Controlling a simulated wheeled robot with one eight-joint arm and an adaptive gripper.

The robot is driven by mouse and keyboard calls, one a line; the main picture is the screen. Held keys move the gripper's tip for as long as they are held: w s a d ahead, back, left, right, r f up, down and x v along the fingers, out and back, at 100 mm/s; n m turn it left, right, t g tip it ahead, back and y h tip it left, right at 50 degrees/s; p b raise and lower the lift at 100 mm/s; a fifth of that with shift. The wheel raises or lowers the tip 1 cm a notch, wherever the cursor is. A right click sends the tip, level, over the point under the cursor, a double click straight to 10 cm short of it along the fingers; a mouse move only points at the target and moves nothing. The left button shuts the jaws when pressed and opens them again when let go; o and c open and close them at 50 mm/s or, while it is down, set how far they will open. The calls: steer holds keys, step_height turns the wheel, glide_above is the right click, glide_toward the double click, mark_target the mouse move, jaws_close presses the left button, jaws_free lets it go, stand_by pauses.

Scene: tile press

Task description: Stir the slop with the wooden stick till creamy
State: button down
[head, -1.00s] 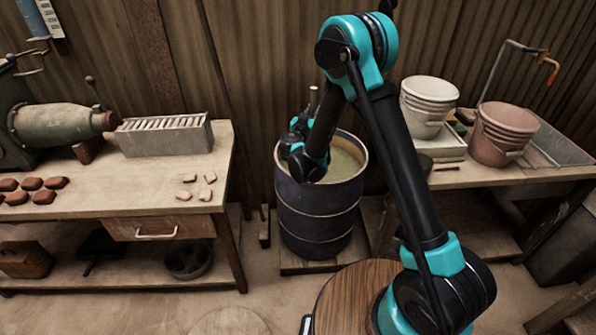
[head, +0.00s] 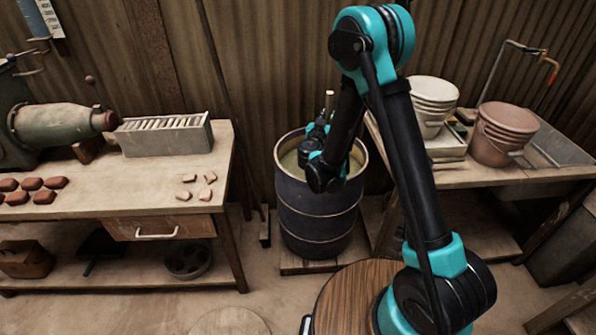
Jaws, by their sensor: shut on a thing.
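The slop (head: 290,160) is a pale greenish liquid in a dark blue drum (head: 318,215) between the two benches. The wooden stick (head: 329,98) shows only as a short upright top end above the drum; the rest is hidden behind my arm. My gripper (head: 322,128) is over the drum's opening, partly covered by my own wrist, and is shut on the stick. Its fingertips are not clearly visible. How creamy the slop is cannot be told from here.
The drum stands on a low wooden pallet (head: 296,266). A left bench (head: 120,195) holds a machine, reddish tiles and a metal rack (head: 165,135). A right bench (head: 480,176) carries stacked white buckets (head: 430,105), a pinkish bucket (head: 500,135) and a sink with a tap.

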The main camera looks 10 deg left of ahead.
steer(key=shift+w+d, duration=1.15)
steer(key=shift+w, duration=1.85)
steer(key=a, duration=0.2)
steer(key=w+a, duration=0.1)
steer(key=a, duration=0.2)
steer(key=shift+w, duration=0.2)
steer(key=shift+s, duration=0.1)
